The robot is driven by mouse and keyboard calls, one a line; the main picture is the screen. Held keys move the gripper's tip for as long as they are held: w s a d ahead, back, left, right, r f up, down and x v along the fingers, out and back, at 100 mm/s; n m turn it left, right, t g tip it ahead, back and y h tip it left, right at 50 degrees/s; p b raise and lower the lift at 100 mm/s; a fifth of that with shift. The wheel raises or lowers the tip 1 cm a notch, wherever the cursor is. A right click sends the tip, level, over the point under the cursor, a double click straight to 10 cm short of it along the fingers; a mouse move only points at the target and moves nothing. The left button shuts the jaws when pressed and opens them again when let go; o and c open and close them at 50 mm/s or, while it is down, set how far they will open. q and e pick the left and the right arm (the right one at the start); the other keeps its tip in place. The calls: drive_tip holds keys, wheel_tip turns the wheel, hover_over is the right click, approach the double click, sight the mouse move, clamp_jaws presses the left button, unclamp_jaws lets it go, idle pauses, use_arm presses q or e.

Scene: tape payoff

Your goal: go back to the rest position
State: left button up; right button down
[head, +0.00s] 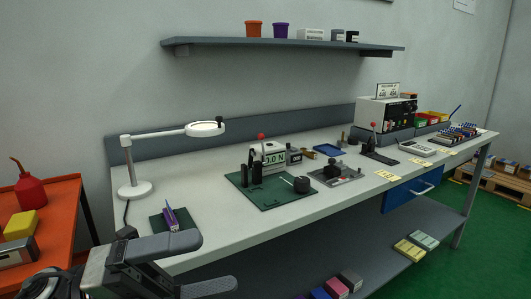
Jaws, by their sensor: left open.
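My left gripper (205,264) shows at the bottom left of the head view, in front of the workbench's near left corner. Its two dark fingers point right and stand apart, with nothing seen between them. The workbench (210,223) runs from the lower left to the back right. A small dark pad with a purple and orange item (171,218) lies on the bench just behind the upper finger. My right gripper is not in view.
A white magnifier lamp (135,189) stands on the bench's left end. A green mat (270,198) holds a gauge with a red knob. An orange cart (62,213) with a red bottle (29,187) stands at left. A wall shelf (280,43) hangs above. A lower shelf (390,270) holds boxes.

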use_arm(q)
drive_tip(key=w+a+f+n+t+y, duration=0.25)
drive_tip(key=f+n+t+y, duration=0.45)
drive_tip(key=n, duration=0.6)
drive_tip(key=w+a+f+n+t+y, duration=0.2)
drive_tip(key=w+f+n+t+y, duration=0.25)
drive_tip(key=n+t, duration=0.65)
drive_tip(key=s+f+n+g+y, duration=0.3)
drive_tip(key=s+f+n, duration=0.3)
drive_tip(key=f, duration=0.4)
drive_tip(key=s+a+f+n+g+y+p, duration=0.1)
drive_tip(key=s+f+n+g+y, duration=0.2)
drive_tip(key=s+f+n+g, duration=0.3)
wheel_tip(320, 180, down, 5)
drive_tip(key=shift+a+f+n, duration=0.1)
drive_tip(key=shift+a+n, duration=0.1)
drive_tip(key=shift+n, duration=0.4)
